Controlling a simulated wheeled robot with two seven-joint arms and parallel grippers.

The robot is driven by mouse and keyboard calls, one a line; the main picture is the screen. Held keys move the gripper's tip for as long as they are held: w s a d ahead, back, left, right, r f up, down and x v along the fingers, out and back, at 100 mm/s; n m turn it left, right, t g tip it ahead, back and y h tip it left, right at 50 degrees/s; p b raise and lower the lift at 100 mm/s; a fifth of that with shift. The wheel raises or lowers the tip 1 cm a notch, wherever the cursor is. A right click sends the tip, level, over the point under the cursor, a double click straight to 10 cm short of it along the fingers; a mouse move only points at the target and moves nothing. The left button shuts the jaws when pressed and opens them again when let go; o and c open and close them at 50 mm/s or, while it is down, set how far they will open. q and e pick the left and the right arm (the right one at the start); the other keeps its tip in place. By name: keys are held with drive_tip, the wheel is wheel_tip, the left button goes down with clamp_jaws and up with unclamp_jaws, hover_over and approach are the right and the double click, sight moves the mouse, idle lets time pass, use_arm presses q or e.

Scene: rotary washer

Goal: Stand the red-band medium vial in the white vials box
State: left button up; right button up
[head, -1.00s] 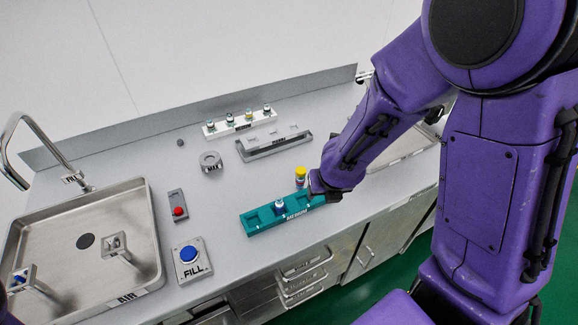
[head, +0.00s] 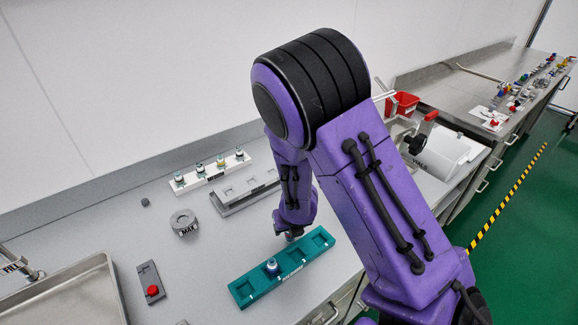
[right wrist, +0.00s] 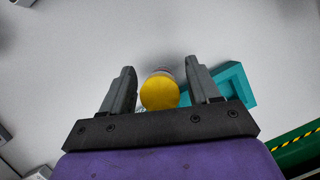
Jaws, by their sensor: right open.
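A yellow-capped vial (right wrist: 160,92) stands between the spread fingers of my right gripper (right wrist: 162,85) in the right wrist view, seen from above. In the head view the right gripper (head: 292,236) is low behind the teal rack (head: 245,289), and this vial is hidden there. The white box marked VIALS (head: 450,155) stands at the right, partly behind my right arm. My left gripper is out of view.
A vial with a dark cap (head: 272,266) stands in the teal rack. Behind are a white rack (head: 206,179) with several vials, a grey rack (head: 235,201) and a round grey device (head: 184,223). A red bin (head: 404,103) is beyond my arm.

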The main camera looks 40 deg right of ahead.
drive_tip(key=shift+w+d+f, duration=0.15)
drive_tip(key=shift+w+f, duration=0.05)
drive_tip(key=shift+f, duration=0.5)
drive_tip(key=shift+s+r, duration=0.15)
clamp_jaws()
idle(0.8)
